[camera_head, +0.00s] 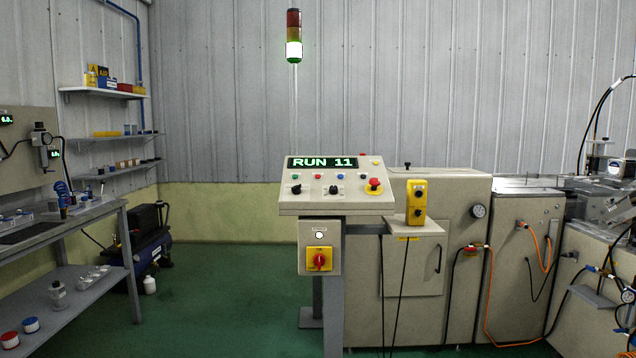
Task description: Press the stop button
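A sloped control panel (310,203) stands on a grey post in the middle of the head view. Its display (322,162) reads "RUN 11" in green. A red mushroom button (374,183) on a yellow base sits at the panel's right end. A row of small coloured buttons runs under the display, among them a green one (295,176) and a small red one (317,176). Labels are too small to read, so I cannot tell which button is marked stop. Neither of my grippers is in view.
A red rotary switch (319,261) sits on the box below the panel. A yellow pendant (416,202) stands to the right, with hanging cables. A signal tower (293,37) shows its bottom light lit. A workbench (60,238) is left; green floor (220,290) is clear between.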

